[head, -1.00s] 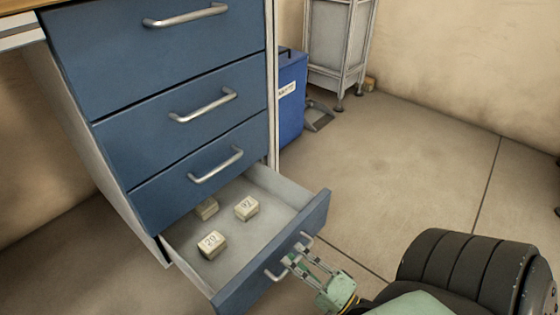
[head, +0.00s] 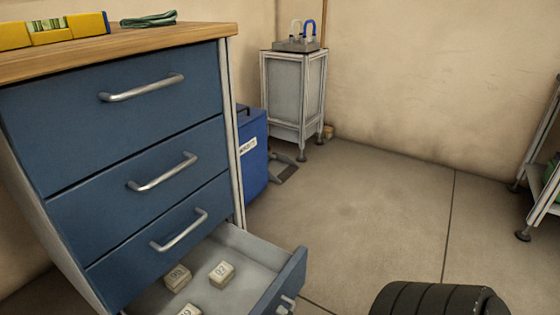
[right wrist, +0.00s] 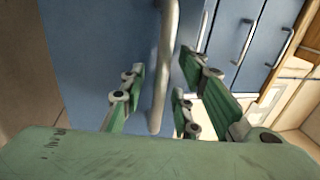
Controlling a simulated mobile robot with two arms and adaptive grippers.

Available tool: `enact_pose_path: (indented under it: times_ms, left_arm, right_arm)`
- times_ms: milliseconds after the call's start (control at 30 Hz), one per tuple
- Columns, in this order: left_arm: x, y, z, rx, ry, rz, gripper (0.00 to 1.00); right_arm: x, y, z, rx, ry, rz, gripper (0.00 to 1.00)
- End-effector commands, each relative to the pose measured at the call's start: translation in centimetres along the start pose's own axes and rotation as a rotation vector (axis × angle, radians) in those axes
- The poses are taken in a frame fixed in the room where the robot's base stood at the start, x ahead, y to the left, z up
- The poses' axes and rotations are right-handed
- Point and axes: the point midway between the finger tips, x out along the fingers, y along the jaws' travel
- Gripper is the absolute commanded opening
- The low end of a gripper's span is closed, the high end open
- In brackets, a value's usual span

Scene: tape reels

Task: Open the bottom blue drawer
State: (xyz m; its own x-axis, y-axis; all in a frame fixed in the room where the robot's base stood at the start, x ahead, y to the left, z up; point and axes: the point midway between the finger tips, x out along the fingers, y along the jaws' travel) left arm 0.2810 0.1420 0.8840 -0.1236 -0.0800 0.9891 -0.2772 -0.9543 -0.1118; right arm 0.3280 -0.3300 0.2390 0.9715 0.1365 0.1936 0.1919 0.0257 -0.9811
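The blue bottom drawer (head: 289,277) stands pulled out from the cabinet in the head view, with its inside showing. Three small pale numbered blocks, such as this one (head: 221,273), lie in it. Part of its metal handle (head: 288,303) shows at the lower edge. In the right wrist view, the handle (right wrist: 166,50) runs between the fingers of my right gripper (right wrist: 160,82). The fingers are spread, with a gap on the left side; contact on the right side is unclear. My right gripper is out of the head view. My left gripper is in neither view.
Three closed blue drawers, the lowest here (head: 170,240), sit above the open one. A blue bin (head: 254,165) and a grey cabinet (head: 294,95) stand behind. A shelf (head: 540,165) is at right.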

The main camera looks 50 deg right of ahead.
Motion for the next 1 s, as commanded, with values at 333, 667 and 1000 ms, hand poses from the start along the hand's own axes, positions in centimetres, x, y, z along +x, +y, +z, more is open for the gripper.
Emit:
enact_pose_path:
  times_ms: [333,667,1000]
  left_arm:
    - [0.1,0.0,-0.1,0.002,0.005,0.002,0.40]
    - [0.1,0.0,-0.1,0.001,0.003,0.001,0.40]
    - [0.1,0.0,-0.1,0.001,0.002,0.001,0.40]
  right_arm:
    - [-0.8,0.0,0.0,0.001,0.000,0.002,0.29]
    - [-7.3,0.1,0.0,0.001,0.001,0.004,0.29]
    - [-11.8,0.0,0.0,0.000,0.000,0.001,0.29]
